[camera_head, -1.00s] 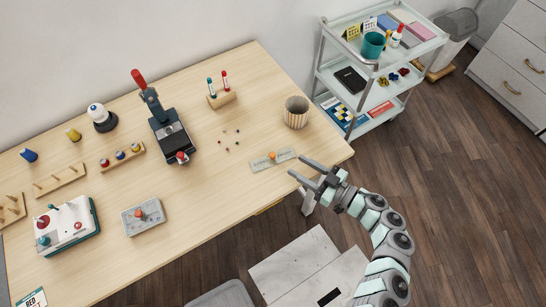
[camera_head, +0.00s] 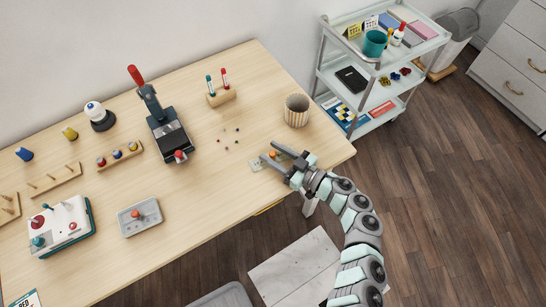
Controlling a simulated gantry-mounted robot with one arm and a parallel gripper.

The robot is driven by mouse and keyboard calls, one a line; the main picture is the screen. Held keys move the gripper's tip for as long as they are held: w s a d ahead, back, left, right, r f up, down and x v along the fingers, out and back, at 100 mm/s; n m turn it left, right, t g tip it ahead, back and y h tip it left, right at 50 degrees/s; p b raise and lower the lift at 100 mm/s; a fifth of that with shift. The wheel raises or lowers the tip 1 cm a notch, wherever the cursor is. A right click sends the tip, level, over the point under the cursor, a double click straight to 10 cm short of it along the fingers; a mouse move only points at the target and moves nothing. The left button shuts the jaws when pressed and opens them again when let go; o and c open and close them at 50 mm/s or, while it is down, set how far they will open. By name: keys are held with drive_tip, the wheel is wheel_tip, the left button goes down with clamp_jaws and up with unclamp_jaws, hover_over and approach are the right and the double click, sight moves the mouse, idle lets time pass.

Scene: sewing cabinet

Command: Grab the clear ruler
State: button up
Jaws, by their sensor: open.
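The clear ruler (camera_head: 256,165) lies flat on the wooden table (camera_head: 225,195) near its right end. Its left end shows; the rest is hidden under my gripper. An orange knob on the ruler (camera_head: 272,155) shows close to the fingers. My gripper (camera_head: 271,153) is open over the ruler, with its fingers pointing left on either side of the knob. I cannot tell whether the fingers touch it.
A ribbed cup (camera_head: 297,110) stands just behind the ruler. Several small beads (camera_head: 228,140) lie to the left. A white cart (camera_head: 365,80) is beyond the table.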

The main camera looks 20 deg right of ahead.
clamp_jaws()
idle(0.3)
drive_tip(key=shift+r, duration=0.1)
